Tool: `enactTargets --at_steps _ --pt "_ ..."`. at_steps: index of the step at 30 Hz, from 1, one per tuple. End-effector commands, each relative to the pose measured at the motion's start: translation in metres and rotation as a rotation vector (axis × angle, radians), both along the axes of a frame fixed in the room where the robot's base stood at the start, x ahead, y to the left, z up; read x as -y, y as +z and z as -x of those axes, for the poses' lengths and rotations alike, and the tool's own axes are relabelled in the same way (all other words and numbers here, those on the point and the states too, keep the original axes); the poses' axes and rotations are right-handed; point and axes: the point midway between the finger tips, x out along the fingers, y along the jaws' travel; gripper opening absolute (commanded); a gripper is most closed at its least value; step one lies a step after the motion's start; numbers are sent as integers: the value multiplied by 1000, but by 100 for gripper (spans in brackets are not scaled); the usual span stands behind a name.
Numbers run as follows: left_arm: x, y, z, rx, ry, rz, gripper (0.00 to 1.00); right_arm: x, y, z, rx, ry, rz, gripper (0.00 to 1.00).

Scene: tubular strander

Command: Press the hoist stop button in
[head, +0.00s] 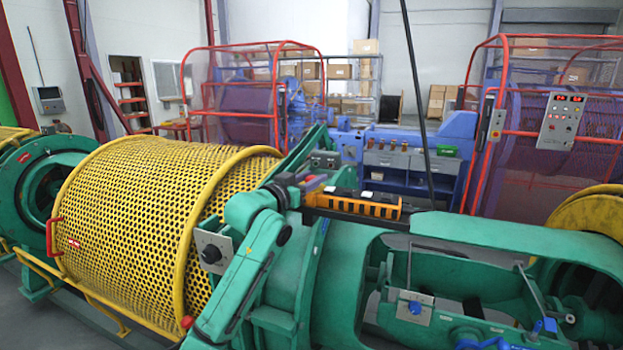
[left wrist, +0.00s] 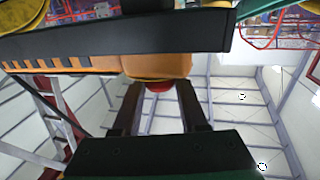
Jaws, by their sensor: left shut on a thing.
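An orange hoist pendant (head: 352,206) with dark parts on it lies level across the middle of the head view. My left gripper (head: 312,184) is at its left end. In the left wrist view the orange body (left wrist: 158,66) runs along a wide black bar (left wrist: 120,40). The two dark fingers of my left gripper (left wrist: 160,92) reach up to its rounded orange end, shut on it with a gap between them. A red round part (left wrist: 158,86), seemingly the stop button, shows between the fingertips. I cannot tell if it is pressed in. My right gripper is not in view.
A yellow perforated drum guard (head: 150,200) stands at the left. A green machine housing (head: 480,240) lies close below and right of the pendant. A thin dark pole (head: 417,90) rises behind it. A control panel (head: 562,122) hangs on a red-framed cage at the right.

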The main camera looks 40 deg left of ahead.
Motion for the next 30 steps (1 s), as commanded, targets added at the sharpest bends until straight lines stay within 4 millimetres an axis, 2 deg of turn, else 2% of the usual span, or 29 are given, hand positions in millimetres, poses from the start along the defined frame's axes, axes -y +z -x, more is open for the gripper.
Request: enactTargets --at_steps 1,3,13,17,23,30 --pt "1 -6 -1 -15 -2 5 46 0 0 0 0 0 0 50" --pt "1 -6 -1 -15 -2 5 73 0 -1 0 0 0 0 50" --pt "1 -4 0 -9 -1 2 74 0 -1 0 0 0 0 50" --pt "1 -6 10 -7 -1 2 74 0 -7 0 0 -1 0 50" --pt "6 -9 50 -8 -2 2 74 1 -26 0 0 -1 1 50" --pt "13 -10 113 -9 -1 1 74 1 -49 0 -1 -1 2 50"
